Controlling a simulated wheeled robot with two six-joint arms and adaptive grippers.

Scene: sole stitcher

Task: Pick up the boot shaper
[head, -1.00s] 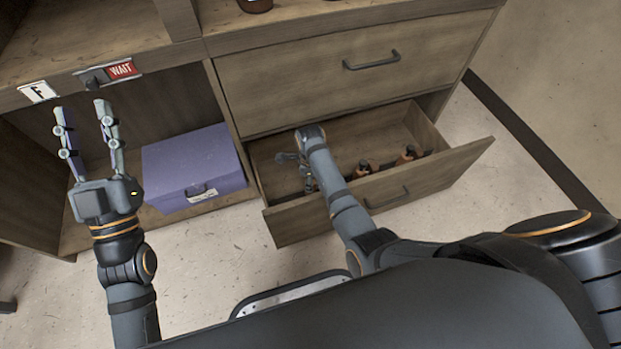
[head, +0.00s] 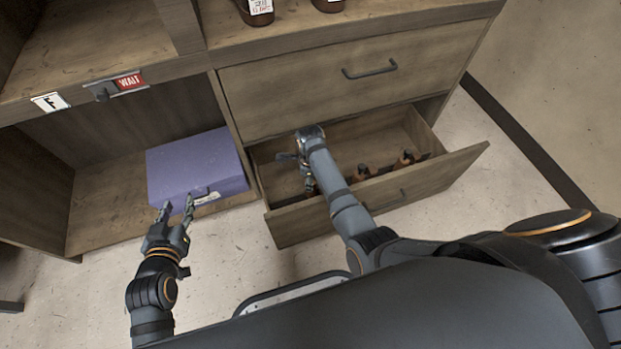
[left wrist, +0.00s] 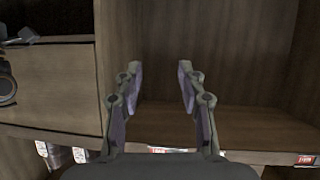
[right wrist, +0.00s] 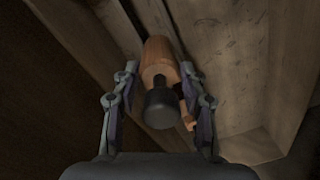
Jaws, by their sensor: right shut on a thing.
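A boot shaper (right wrist: 159,58), a wooden piece with a black knob, is between the fingers of my right gripper (right wrist: 158,70) in the right wrist view. The gripper is shut on it. In the head view my right gripper (head: 303,165) is down in the open drawer (head: 440,182), and the held shaper is mostly hidden by my arm. Two more brown shapers (head: 406,159) (head: 364,173) stand in the drawer to its right. My left gripper (head: 178,206) is open and empty, in front of the purple box; its spread fingers also show in the left wrist view (left wrist: 187,72).
A purple box (head: 197,163) sits in the open cubby at left. A closed drawer (head: 300,85) is directly above the open one. Brown bottles (head: 256,12) stand on the top shelf. A red WAIT sign (head: 130,82) is on the shelf edge. Floor at right is clear.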

